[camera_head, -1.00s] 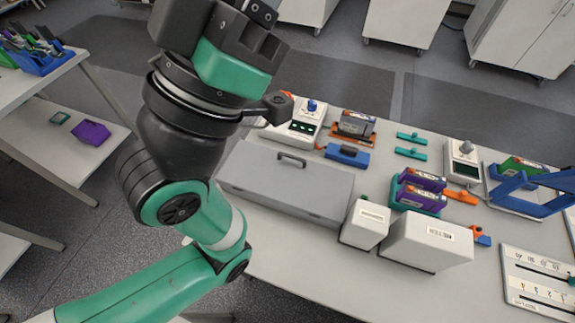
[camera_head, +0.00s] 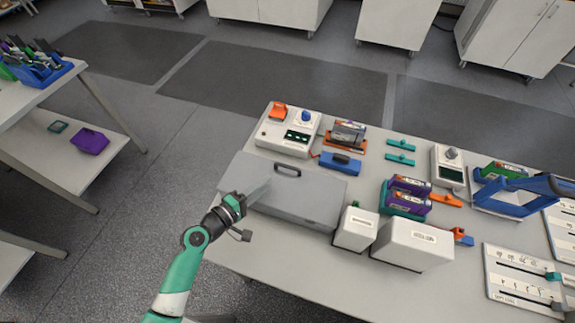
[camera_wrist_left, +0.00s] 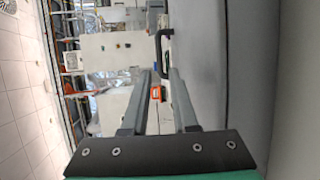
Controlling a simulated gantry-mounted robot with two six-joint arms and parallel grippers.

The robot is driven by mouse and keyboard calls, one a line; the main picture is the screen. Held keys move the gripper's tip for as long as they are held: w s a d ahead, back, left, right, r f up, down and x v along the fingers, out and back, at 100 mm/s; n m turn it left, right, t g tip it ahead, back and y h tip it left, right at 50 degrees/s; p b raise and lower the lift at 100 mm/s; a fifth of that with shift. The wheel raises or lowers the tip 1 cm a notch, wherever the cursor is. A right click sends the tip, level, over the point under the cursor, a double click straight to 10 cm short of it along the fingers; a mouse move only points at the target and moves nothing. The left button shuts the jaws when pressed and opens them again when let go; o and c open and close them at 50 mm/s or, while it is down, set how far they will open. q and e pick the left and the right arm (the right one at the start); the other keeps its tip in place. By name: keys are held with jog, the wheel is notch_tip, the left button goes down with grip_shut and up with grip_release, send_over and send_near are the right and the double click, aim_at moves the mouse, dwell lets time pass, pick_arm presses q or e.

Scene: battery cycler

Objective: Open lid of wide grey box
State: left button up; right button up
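The wide grey box (camera_head: 318,203) stands on the table in the head view with its lid down. A dark handle (camera_head: 288,169) sits at its far edge. My left gripper (camera_head: 265,189) is over the box's left part, its fingers pointing toward the handle. In the left wrist view, the two fingers of the left gripper (camera_wrist_left: 160,73) are apart with nothing held between them. The handle (camera_wrist_left: 161,48) shows just beyond the fingertips there, and the grey box (camera_wrist_left: 200,60) fills the right. Whether the fingers touch the lid is unclear. My right gripper is out of view.
A small white box (camera_head: 356,229) and a larger white box (camera_head: 412,245) stand right of the grey box. A white device (camera_head: 287,134) and a blue block (camera_head: 340,162) are behind it. The front table strip (camera_head: 300,270) is clear.

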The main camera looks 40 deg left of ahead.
aim_at(288, 167)
pick_arm(q)
jog(key=b+x, duration=0.2)
jog(key=x, duration=0.8)
jog(key=shift+w, duration=0.35)
grip_shut()
dwell(0.8)
